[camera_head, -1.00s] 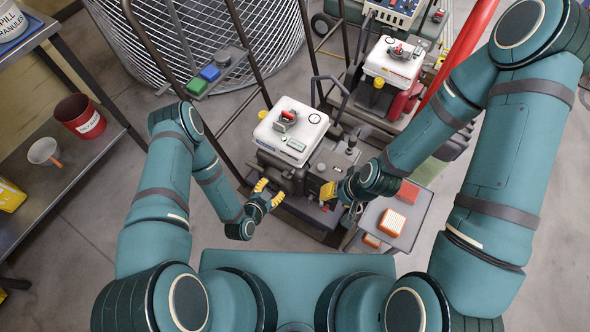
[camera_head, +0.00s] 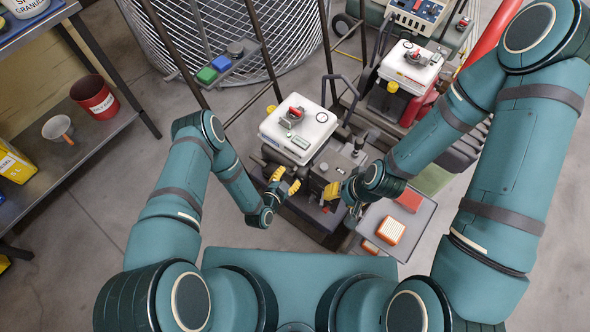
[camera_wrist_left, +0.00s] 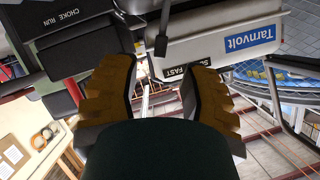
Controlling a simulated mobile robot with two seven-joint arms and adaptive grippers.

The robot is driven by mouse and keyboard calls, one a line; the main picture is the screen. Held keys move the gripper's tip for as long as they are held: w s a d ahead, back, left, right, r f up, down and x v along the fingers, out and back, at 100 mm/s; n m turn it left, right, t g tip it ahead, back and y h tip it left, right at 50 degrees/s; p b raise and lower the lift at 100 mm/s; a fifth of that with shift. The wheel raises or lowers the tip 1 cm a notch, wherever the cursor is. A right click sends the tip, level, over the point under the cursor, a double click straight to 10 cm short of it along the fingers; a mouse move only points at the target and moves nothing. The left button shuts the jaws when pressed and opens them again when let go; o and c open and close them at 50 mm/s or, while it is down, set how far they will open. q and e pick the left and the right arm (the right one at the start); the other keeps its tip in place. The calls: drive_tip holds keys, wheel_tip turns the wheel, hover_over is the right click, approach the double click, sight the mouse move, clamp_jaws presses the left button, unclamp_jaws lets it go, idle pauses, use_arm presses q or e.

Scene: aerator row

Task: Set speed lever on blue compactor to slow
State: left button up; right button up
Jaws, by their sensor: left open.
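The near machine (camera_head: 298,130) has a white top with a red-and-grey knob and a dark body; its blue Tarnvolt label (camera_wrist_left: 243,40) shows in the left wrist view. A dark lever (camera_wrist_left: 162,42) hangs near a partly hidden SLOW/FAST marking (camera_wrist_left: 179,71). My left gripper (camera_head: 286,180) is at the machine's near left side. In the left wrist view its yellow fingers (camera_wrist_left: 160,72) are open, with the lever's tip near and above the gap, not gripped. My right gripper (camera_head: 344,198) is at the machine's near right; its opening is unclear.
A similar machine with a red body (camera_head: 410,65) stands behind to the right. A grey tray (camera_head: 418,235) with orange-and-white filters lies beside my right gripper. A wire basket (camera_head: 225,30) is behind; a metal shelf (camera_head: 85,140) stands left. Floor between shelf and left arm is clear.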

sight(294, 171)
use_arm(q)
drive_tip(key=b+x, duration=0.1)
drive_tip(key=x, duration=0.4)
drive_tip(key=shift+w+d+f, duration=0.1)
drive_tip(key=shift+w+d, duration=0.1)
drive_tip(key=shift+w, duration=0.1)
drive_tip(key=shift+o, duration=0.2)
clamp_jaws()
